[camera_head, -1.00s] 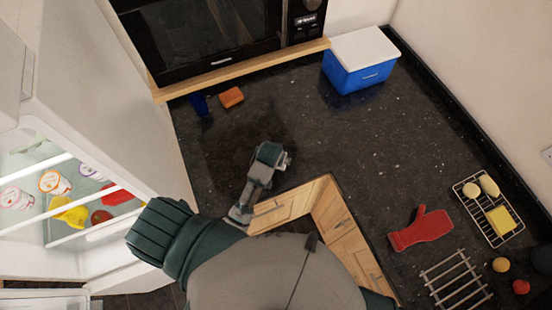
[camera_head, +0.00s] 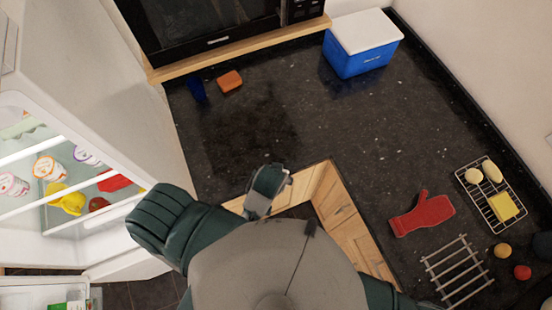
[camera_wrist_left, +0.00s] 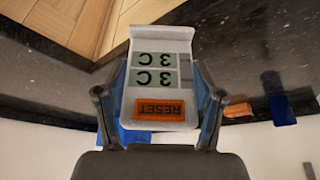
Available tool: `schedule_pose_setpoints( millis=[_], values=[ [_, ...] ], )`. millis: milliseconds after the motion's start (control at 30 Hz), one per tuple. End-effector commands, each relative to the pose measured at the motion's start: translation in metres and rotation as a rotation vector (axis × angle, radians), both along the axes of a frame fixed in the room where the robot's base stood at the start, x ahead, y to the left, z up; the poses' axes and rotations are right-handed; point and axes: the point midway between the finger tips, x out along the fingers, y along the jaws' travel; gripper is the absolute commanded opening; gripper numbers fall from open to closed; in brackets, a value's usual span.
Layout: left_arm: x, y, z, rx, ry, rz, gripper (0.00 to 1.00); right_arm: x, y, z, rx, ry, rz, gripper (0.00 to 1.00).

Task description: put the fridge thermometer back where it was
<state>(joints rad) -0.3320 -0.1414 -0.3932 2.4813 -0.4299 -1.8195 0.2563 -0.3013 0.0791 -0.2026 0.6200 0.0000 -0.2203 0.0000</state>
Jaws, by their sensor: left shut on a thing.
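The fridge thermometer (camera_wrist_left: 157,44) is a white block with two green displays reading 3 C and an orange RESET button, upside down in the left wrist view. My left gripper (camera_wrist_left: 160,82) is shut on it, a finger at each side. In the head view my left gripper (camera_head: 278,181) is over the counter's inner edge, to the right of the fridge; the thermometer is hard to make out there. The open fridge (camera_head: 62,222) at the left holds several tubs (camera_head: 48,168), a yellow pepper (camera_head: 66,199) and red items on its shelves. My right gripper is out of view.
The dark counter (camera_head: 330,130) is mostly clear in the middle. A microwave (camera_head: 215,25), an orange block (camera_head: 230,81), a blue item (camera_head: 196,90) and a blue cool box (camera_head: 361,45) stand at the back. A red mitt (camera_head: 422,213) and racks (camera_head: 457,273) lie right.

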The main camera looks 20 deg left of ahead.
Motion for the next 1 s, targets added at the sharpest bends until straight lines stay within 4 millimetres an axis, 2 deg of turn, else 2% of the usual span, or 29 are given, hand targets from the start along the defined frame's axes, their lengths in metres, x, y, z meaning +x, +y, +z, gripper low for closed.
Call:
schedule_pose_setpoints(
  millis=[200, 367, 467, 667, 800, 900, 1000],
  values=[
    [-0.014, -0.005, 0.002, -0.001, -0.001, 0.001, 0.32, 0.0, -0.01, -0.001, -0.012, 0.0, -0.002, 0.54],
    [-0.004, -0.007, -0.001, 0.002, -0.006, -0.022, 0.32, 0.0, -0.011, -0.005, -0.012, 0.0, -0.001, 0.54],
    [0.015, -0.014, -0.005, 0.006, -0.009, -0.064, 0.32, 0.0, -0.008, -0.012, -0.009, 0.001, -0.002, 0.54],
    [0.075, -0.019, -0.016, 0.017, -0.01, -0.177, 0.32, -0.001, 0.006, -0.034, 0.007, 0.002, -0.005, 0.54],
    [0.12, 0.0, -0.014, 0.018, -0.008, -0.215, 0.32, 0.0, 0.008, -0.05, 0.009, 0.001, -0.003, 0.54],
    [0.147, 0.02, -0.005, 0.015, -0.007, -0.211, 0.32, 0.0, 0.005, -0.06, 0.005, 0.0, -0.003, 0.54],
    [0.167, 0.039, 0.008, 0.011, -0.006, -0.192, 0.32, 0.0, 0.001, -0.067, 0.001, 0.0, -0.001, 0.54]
  ],
)
